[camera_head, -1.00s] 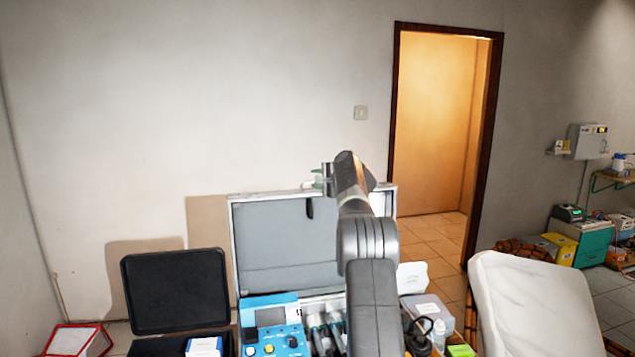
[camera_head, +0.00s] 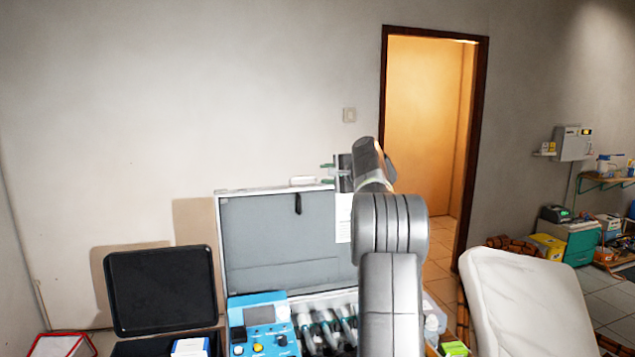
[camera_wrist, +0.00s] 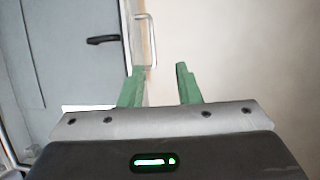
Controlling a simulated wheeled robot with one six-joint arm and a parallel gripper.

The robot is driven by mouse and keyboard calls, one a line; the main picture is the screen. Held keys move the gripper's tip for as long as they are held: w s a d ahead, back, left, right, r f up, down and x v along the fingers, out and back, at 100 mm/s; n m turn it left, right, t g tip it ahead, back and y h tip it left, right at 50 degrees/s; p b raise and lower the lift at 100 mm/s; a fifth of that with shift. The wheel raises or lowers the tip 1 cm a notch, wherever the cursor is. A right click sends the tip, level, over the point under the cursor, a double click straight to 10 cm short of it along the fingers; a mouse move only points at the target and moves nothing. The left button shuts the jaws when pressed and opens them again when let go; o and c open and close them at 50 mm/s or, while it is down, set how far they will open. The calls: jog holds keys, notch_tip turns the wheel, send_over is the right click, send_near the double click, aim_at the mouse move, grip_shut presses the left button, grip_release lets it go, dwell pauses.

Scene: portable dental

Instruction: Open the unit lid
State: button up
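The unit is an open case with a grey, silver-rimmed lid (camera_head: 270,240) standing upright behind its contents. A dark strap or latch hangs on the lid's inner face, and a pale handle (camera_head: 303,181) shows at its top edge. My gripper (camera_head: 328,172) is above the lid's top edge, to the right of that handle. In the wrist view, my gripper (camera_wrist: 157,78) has its two green fingers apart with nothing between them. The lid (camera_wrist: 70,75) is on the left there, with the metal handle (camera_wrist: 153,42) ahead of the fingers. My arm hides the lid's right part.
A blue control unit (camera_head: 260,325) and several handpieces (camera_head: 325,325) sit in the case. A black open case (camera_head: 160,290) stands to the left, a white chair (camera_head: 525,300) to the right. The wall is close behind the lid.

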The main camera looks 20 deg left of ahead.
aim_at(307, 187)
jog(key=shift+v, duration=1.4)
jog(key=shift+a, duration=0.1)
jog(key=p+x, duration=0.5)
jog(key=x, duration=0.8)
jog(key=shift+w+a+f, duration=0.15)
jog(key=shift+a, duration=0.1)
jog(key=shift+d, duration=0.15)
